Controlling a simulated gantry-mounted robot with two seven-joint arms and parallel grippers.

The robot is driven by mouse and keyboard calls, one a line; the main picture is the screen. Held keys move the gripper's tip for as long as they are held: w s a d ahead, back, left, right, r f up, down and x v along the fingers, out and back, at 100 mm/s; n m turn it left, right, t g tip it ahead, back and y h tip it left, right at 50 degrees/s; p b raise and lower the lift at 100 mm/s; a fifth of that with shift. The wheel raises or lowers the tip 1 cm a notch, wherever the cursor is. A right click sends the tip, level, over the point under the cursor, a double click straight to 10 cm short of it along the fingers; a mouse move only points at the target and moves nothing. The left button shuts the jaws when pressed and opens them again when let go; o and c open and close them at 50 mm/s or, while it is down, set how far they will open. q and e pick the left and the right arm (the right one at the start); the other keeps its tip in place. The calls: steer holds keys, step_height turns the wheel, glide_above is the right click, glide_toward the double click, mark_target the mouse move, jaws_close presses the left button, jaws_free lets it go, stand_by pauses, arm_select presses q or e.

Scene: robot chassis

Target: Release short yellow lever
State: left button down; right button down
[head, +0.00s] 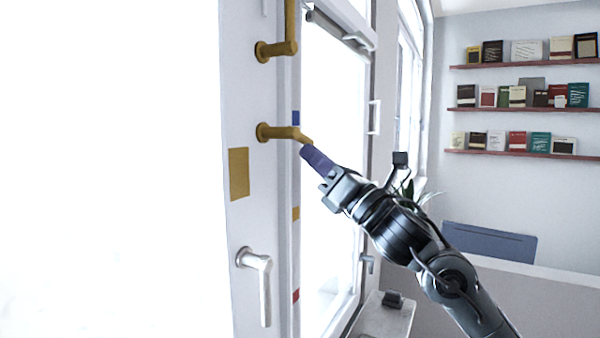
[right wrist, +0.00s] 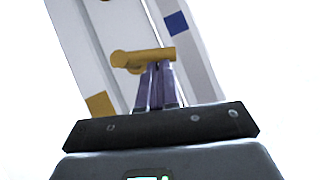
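The short yellow lever (head: 280,132) sticks out from the white frame at mid height in the head view, with its outer end bent slightly down to the right. It also shows in the right wrist view (right wrist: 132,59). My right gripper (head: 308,150) reaches it from the lower right. Its purple fingers (right wrist: 160,82) are close together and meet the lever's outer end, seeming shut on it. The fingertips partly hide that end. My left gripper is not in view.
A longer yellow lever (head: 276,48) stands above, its grip pointing up. A silver handle (head: 263,285) hangs below on the same frame. A yellow patch (head: 239,174) lies left of the levers. A glazed window (head: 330,110) is behind my gripper. Shelves (head: 520,110) are far right.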

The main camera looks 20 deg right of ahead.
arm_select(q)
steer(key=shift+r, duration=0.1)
arm_select(e)
steer(key=shift+w+d+r+n, duration=0.2)
steer(key=shift+w+r+n, duration=0.1)
steer(key=shift+r, duration=0.05)
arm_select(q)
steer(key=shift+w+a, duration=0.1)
arm_select(e)
steer(key=shift+r, duration=0.1)
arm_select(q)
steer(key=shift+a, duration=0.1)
arm_select(e)
steer(key=shift+d+r, duration=0.1)
steer(key=shift+d, duration=0.1)
steer(key=shift+s+d+r, duration=0.1)
steer(key=shift+r, duration=0.1)
